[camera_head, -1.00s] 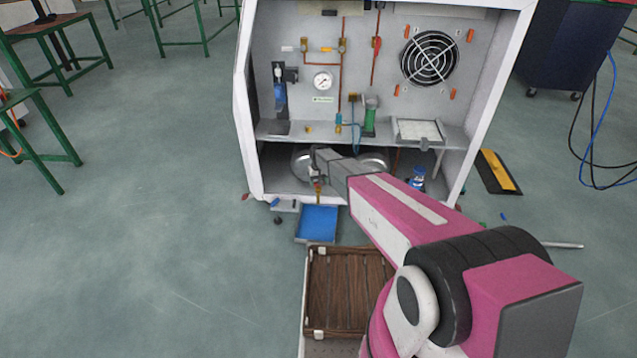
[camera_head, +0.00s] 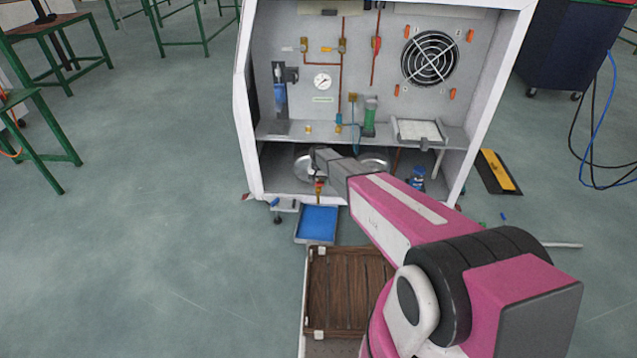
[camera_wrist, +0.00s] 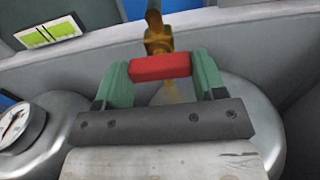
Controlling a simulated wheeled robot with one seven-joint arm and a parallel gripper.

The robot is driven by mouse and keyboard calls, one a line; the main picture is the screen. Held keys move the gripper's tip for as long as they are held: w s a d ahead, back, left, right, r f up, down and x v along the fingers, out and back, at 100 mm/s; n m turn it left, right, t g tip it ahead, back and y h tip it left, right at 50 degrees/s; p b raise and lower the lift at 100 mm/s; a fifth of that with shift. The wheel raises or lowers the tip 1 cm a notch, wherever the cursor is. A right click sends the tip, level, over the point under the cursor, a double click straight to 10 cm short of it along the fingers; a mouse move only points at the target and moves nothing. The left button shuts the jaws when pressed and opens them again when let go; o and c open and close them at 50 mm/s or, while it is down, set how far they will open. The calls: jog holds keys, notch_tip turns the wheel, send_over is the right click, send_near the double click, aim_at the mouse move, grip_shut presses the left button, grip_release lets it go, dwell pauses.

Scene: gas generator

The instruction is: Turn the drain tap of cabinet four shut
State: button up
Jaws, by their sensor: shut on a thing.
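The drain tap has a red handle (camera_wrist: 161,67) and a brass body (camera_wrist: 158,40), seen in the wrist view. My gripper (camera_wrist: 162,72) has its two green fingers closed on the ends of the red handle. The handle lies crosswise, tilted slightly, below the brass body. In the head view the tap (camera_head: 319,186) is small, at the lower front of the open cabinet (camera_head: 240,110), and my gripper is mostly hidden there behind my arm's end.
A blue tray (camera_head: 318,223) lies on the floor below the tap. A wooden-slatted crate (camera_head: 347,290) stands in front of it. Round metal vessels (camera_wrist: 235,115) and a gauge (camera_wrist: 14,122) are close to my gripper. A yellow-black ramp (camera_head: 499,172) lies to the right.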

aim_at(318, 182)
jog(key=o, duration=0.9)
jog(key=shift+r, duration=0.1)
notch_tip(318, 182, up, 11)
jog(key=shift+f, duration=0.2)
jog(key=shift+n, duration=0.3)
jog(key=s+d+r, duration=0.5)
jog(key=s+d, duration=0.2)
jog(key=s, duration=0.4)
jog(key=s+d+r, duration=0.6)
jog(key=s+d, duration=0.2)
jog(key=s, duration=0.3)
jog(key=s+d+r, duration=0.6)
jog(key=s+d, duration=0.2)
jog(key=s, duration=0.4)
jog(key=shift+d+r, duration=0.2)
